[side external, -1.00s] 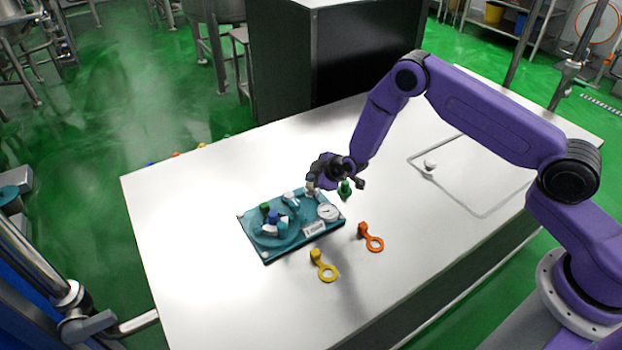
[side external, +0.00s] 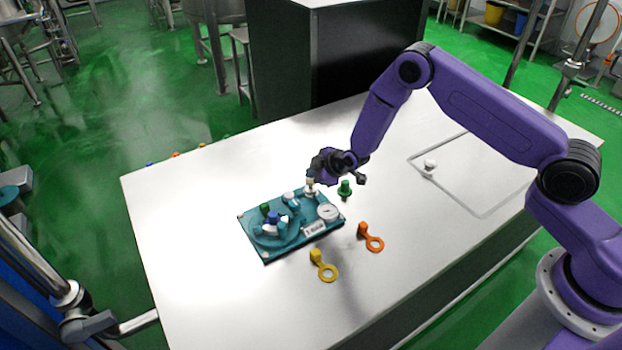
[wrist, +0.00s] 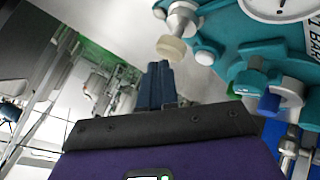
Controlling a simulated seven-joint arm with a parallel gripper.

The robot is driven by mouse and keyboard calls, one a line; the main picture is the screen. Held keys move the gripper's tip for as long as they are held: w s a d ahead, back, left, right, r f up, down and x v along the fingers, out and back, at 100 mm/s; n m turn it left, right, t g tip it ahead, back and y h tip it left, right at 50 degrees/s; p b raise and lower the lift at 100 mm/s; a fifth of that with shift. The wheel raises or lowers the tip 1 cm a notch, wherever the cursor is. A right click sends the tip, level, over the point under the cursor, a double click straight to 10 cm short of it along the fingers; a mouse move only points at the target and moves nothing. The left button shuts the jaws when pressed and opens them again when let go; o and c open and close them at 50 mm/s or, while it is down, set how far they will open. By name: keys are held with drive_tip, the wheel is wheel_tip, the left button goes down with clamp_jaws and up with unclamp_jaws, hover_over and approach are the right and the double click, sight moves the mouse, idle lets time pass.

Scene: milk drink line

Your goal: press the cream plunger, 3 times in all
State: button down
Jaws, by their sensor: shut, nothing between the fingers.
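The cream plunger (side external: 310,182) stands at the back right corner of the teal panel (side external: 262,252). Its cream cap sits on a pale metal stem. In the wrist view the cap (wrist: 171,48) and stem show just beyond my fingertips. My gripper (side external: 314,175) is above and right beside the plunger in the side view, and its fingers partly crowd the cap. The wrist view shows the dark blue fingers (wrist: 160,76) together and empty. There seems to be a small gap between fingertips and cap.
The panel also carries a round gauge (side external: 327,212), a white knob (side external: 289,198), a green knob (side external: 265,208) and blue parts. A green piece (side external: 345,188), an orange ring tag (side external: 372,241) and a yellow ring tag (side external: 325,270) lie close by. The table's left part is clear.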

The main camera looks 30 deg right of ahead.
drive_tip(key=shift+r, duration=0.5)
drive_tip(key=shift+r, duration=2.5)
drive_tip(key=shift+r, duration=0.1)
idle(0.6)
wheel_tip(320, 180, up, 4)
drive_tip(key=shift+f, duration=0.15)
drive_tip(key=shift+f, duration=0.1)
idle(0.4)
drive_tip(key=shift+f, duration=4.35)
drive_tip(key=shift+f, duration=0.1)
